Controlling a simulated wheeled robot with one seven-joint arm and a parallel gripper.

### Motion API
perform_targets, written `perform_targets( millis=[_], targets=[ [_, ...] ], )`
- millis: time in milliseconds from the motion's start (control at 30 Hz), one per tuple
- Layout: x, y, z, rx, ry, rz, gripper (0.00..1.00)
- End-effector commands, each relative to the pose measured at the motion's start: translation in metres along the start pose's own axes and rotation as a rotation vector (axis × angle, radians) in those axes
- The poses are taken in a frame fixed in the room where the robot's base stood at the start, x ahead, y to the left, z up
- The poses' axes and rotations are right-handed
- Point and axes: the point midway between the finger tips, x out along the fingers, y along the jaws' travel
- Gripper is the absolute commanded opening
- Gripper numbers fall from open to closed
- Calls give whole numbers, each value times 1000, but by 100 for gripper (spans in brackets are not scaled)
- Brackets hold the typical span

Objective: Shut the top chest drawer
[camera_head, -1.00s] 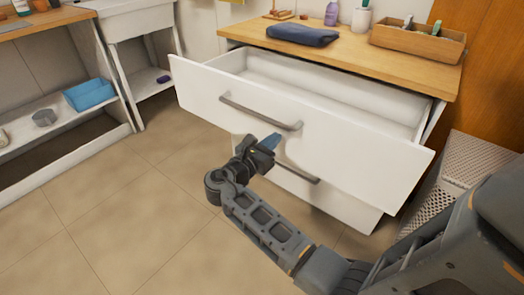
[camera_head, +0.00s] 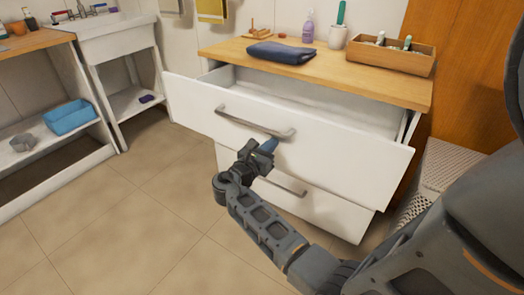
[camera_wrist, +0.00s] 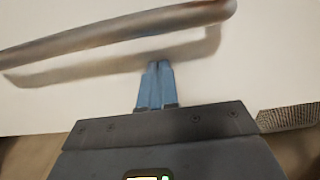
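The top chest drawer (camera_head: 330,140) has a white front with a grey bar handle (camera_head: 252,124) and stands pulled out from the chest. Its empty-looking white inside shows behind the front. My gripper (camera_head: 268,146) is just below the handle, close to the drawer front. In the wrist view its blue fingers (camera_wrist: 156,84) lie side by side with nothing between them, pointing at the white front below the handle (camera_wrist: 120,35). I cannot tell whether the fingertips touch the front.
The chest's wooden top (camera_head: 335,75) holds a folded dark cloth (camera_head: 281,53), a purple bottle (camera_head: 308,28), a cup (camera_head: 337,37) and a wooden box (camera_head: 390,56). A lower drawer (camera_head: 320,200) sits beneath. A perforated grey bin (camera_head: 445,165) stands at right. The floor at left is clear.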

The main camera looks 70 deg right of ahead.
Motion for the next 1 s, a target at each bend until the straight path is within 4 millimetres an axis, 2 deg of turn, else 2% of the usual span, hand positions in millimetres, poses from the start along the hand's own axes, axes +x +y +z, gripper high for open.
perform_targets(
  millis=[33, 300, 500, 700, 833, 1000],
  targets=[
    [18, -1, 4, 0, 0, -6, 0],
    [108, -1, 0, 3, -1, -7, 0],
    [165, -1, -2, 2, -1, -6, 0],
    [203, -1, -2, 2, 0, -3, 0],
    [217, -1, -1, 1, -1, -3, 0],
    [225, 0, 0, 1, -1, -1, 0]
  ],
)
